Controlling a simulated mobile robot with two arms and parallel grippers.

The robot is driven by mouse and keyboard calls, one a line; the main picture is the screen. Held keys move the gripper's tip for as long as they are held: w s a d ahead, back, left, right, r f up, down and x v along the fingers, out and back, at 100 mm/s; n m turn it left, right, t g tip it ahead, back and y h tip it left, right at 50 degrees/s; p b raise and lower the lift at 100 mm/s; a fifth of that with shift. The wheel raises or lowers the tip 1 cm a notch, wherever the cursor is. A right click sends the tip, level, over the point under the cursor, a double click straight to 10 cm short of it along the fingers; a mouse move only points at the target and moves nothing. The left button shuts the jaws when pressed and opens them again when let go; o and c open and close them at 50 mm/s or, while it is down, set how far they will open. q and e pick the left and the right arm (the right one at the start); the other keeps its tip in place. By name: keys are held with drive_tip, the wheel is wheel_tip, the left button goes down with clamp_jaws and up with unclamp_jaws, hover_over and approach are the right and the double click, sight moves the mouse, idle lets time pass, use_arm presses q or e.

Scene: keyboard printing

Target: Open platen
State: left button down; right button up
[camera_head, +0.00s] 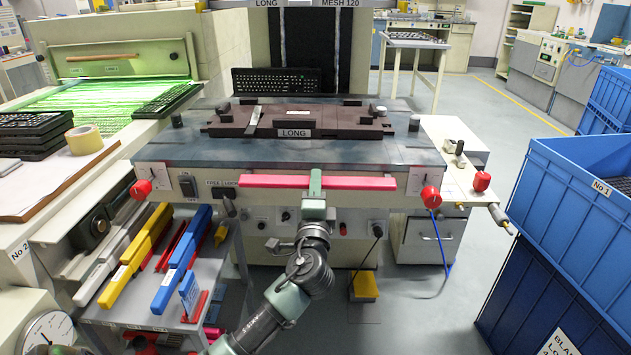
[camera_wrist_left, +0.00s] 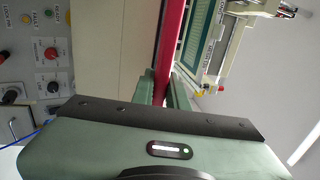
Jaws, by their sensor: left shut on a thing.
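The printing machine has a blue-grey top plate (camera_head: 400,155) with a dark brown fixture (camera_head: 350,119) labelled LONG lying on it. A long pink-red bar (camera_head: 265,181) runs level across the machine's front, just below the plate edge. My left gripper (camera_head: 316,183) is shut on this bar near its middle, coming from the front and below. In the left wrist view the red bar (camera_wrist_left: 169,45) passes between the two green fingers of the gripper (camera_wrist_left: 162,84). The fingertips' contact is partly hidden. My right gripper is not in view.
A black keyboard (camera_head: 276,81) stands behind the plate. Red knobs (camera_head: 431,196) stick out at the machine's front corners. Blue crates (camera_head: 580,190) stand at the right. A lower shelf with yellow, blue and red tools (camera_head: 180,262) is at the left.

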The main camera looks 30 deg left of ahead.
use_arm(q)
drive_tip(key=shift+r, duration=0.3)
drive_tip(key=c, duration=1.4)
unclamp_jaws()
drive_tip(key=shift+w, duration=0.1)
drive_tip(key=shift+w+f, duration=0.1)
drive_tip(key=shift+f, duration=0.05)
drive_tip(key=shift+s+d+f, duration=0.2)
drive_tip(key=shift+s+d, duration=0.05)
drive_tip(key=shift+s, duration=0.15)
drive_tip(key=v, duration=0.7)
drive_tip(key=shift+r, duration=0.15)
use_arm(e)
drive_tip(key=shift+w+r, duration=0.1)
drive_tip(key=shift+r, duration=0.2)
